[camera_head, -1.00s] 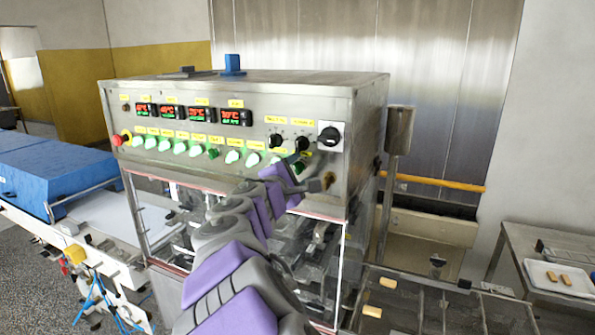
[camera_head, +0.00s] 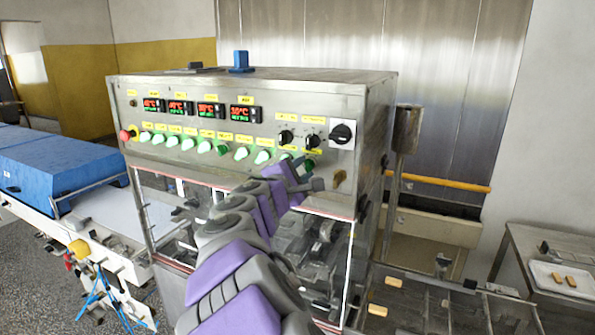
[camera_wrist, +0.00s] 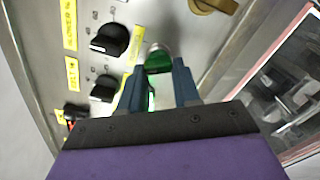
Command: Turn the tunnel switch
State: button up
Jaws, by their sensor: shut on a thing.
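The control panel (camera_head: 230,120) on the steel machine carries a row of switches, mostly lit green. In the wrist view, a dark green switch (camera_wrist: 158,60) sits between the two blue-grey fingertips of my gripper (camera_wrist: 158,75). The gripper is shut on it. A brighter green glow shows lower down between the fingers. In the head view my gripper (camera_head: 303,170) is at the right end of the switch row and hides part of it. I cannot read which label belongs to the held switch.
Close by are a black knob (camera_wrist: 110,40), a second black knob (camera_wrist: 103,88) and a brass-coloured knob (camera_wrist: 212,5). A larger black rotary switch (camera_head: 342,134) is at the panel's upper right. A red button (camera_head: 127,135) is at its left end. Clear windows lie below.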

jog(key=shift+d+r, duration=0.2)
jog(key=m+b, duration=0.4)
jog(key=b, duration=0.1)
jog(key=m+b, duration=0.2)
jog(key=shift+d+f+m+b, duration=0.15)
jog(key=shift+f+m+b, duration=0.15)
jog(key=shift+f, duration=0.05)
jog(key=m+b, duration=0.4)
jog(key=shift+d+b, duration=0.15)
jog(key=shift+b, duration=0.2)
jog(key=shift+m+b, duration=0.45)
jog(key=shift+m, duration=0.25)
